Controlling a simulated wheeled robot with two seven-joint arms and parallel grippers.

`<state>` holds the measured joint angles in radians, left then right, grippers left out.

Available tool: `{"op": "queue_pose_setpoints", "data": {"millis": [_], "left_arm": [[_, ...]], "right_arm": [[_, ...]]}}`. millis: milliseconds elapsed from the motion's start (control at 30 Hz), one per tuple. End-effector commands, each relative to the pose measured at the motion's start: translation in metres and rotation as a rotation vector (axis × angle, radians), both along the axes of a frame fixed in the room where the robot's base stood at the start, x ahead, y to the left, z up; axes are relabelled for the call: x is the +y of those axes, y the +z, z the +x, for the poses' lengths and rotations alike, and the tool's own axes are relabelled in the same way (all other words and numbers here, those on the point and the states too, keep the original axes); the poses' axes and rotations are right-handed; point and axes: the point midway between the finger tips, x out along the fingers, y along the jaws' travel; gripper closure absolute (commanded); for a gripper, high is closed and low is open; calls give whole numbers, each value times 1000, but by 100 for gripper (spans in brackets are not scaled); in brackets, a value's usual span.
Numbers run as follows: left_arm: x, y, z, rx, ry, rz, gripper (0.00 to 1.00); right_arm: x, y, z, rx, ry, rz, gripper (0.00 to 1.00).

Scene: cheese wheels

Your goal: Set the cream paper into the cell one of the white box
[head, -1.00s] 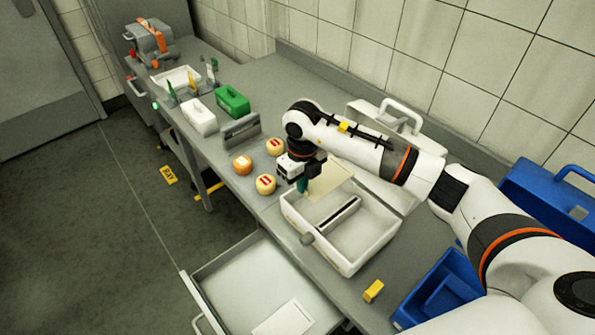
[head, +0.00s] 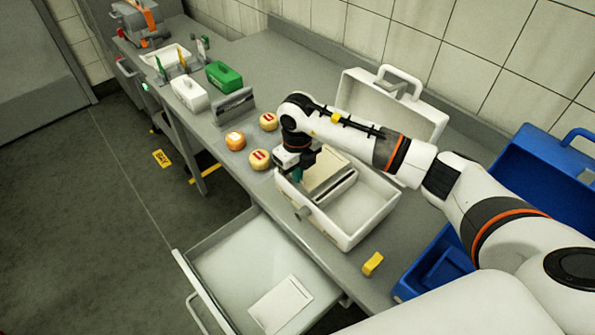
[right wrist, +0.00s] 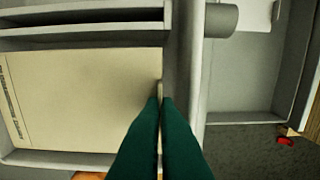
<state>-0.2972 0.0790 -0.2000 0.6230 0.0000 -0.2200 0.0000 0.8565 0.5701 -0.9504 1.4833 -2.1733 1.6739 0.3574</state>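The cream paper (head: 326,168) is a flat sheet inside the left cell of the open white box (head: 347,240), beside the divider (head: 337,187). In the right wrist view the paper (right wrist: 85,95) lies flat between the divider (right wrist: 80,32) and the cell's end wall, with small print along one edge. My right gripper (head: 298,176) is at the box's front left edge. Its green fingers (right wrist: 161,101) are close together, with their tips at the paper's near edge, and look shut on it. My left gripper is not in view.
The box's lid (head: 392,103) stands open behind. An open drawer (head: 215,265) with a white sheet (head: 281,304) is in front. Cheese wheels (head: 259,160) sit left of the box. A yellow block (head: 372,264) and blue case (head: 440,265) are to the right.

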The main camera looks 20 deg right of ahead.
Motion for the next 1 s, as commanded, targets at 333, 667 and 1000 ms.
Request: {"op": "queue_pose_setpoints", "data": {"millis": [333, 667, 1000], "left_arm": [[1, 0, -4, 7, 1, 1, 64], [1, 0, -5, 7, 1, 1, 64], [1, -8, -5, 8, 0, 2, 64]], "right_arm": [[0, 1, 0, 0, 0, 0, 100], [0, 0, 0, 0, 0, 0, 73], [0, 22, 2, -6, 2, 2, 73]]}}
